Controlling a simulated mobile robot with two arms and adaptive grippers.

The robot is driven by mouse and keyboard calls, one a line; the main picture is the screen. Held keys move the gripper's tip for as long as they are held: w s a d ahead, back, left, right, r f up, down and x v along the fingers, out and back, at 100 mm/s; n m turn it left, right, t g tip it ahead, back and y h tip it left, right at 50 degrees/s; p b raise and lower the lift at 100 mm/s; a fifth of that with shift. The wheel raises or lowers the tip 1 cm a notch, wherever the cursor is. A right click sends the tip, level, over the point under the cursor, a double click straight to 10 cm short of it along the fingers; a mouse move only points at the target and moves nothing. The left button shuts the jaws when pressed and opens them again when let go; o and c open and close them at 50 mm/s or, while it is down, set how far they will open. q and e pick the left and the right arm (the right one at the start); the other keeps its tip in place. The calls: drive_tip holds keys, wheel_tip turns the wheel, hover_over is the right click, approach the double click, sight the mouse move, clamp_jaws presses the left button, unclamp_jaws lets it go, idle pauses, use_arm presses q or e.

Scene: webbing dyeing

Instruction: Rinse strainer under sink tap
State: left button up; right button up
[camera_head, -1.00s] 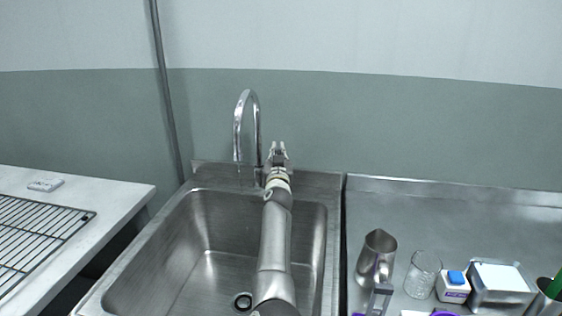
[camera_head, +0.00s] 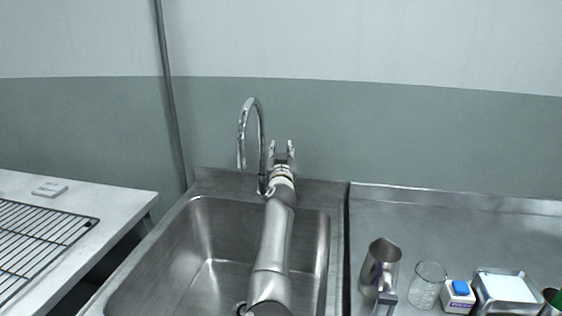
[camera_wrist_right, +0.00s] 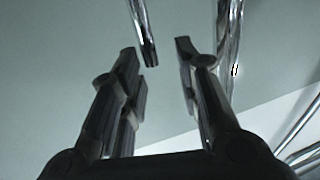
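The chrome sink tap (camera_head: 261,125) arches up at the back of the steel sink (camera_head: 320,255). A faint line hangs below its spout; I cannot tell whether it is running water. My right gripper (camera_head: 284,146) is raised just right of the tap, open and empty. In the right wrist view the two fingers (camera_wrist_right: 156,52) are spread apart, with the spout end (camera_wrist_right: 147,48) showing between them and the tap's upright (camera_wrist_right: 229,45) beyond the right finger. I see no strainer in either view. My left gripper is out of view.
On the right counter (camera_head: 450,225) stand a metal jug (camera_head: 379,268), a glass beaker (camera_head: 427,284), a blue-topped white box (camera_head: 458,296) and a metal tray (camera_head: 527,283). A wire rack (camera_head: 35,240) and small white block (camera_head: 49,189) lie on the left table (camera_head: 115,205).

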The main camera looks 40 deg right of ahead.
wheel_tip(320, 180, up, 7)
drive_tip(key=shift+f, duration=0.2)
